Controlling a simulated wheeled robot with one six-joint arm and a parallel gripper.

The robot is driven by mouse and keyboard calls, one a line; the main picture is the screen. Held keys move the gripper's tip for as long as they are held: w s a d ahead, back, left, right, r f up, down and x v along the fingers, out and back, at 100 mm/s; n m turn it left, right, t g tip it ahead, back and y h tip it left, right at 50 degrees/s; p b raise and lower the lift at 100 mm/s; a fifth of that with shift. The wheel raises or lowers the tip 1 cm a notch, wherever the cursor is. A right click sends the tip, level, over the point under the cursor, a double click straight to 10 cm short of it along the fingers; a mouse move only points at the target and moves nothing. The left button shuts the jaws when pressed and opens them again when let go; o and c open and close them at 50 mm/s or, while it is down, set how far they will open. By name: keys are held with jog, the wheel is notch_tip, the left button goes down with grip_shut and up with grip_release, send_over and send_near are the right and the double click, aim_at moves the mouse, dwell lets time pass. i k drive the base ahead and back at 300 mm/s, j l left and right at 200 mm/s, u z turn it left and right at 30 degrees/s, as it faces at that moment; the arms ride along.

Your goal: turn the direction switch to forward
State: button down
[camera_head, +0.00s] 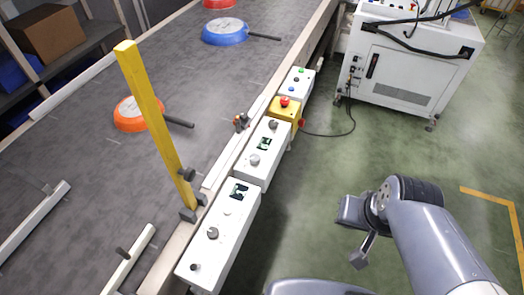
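Several control boxes run along the conveyor's right side. The nearest white box (229,223) has a small display, a grey knob (213,233) and a small black knob (194,267). The middle white box (264,168) has a display, a light knob (254,160) and a dark knob (273,125). The labels are too small to read, so I cannot tell which knob is the direction switch. My gripper (358,232) hangs over the floor, right of the boxes and apart from them. It touches nothing that I can see, and its finger gap is not clear.
A yellow box with a red emergency button (285,102) and a white button box (297,84) stand farther along. Orange (130,117) and blue (222,38) pans lie on the belt. A yellow post (150,110) rises beside the boxes. A white cabinet (400,75) stands behind; green floor is clear.

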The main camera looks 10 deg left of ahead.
aim_at(254, 158)
jog(key=i+u, duration=0.3)
jog(key=u, duration=0.15)
jog(key=i+l+u, duration=0.25)
jog(key=u, duration=0.15)
jog(key=i, duration=0.05)
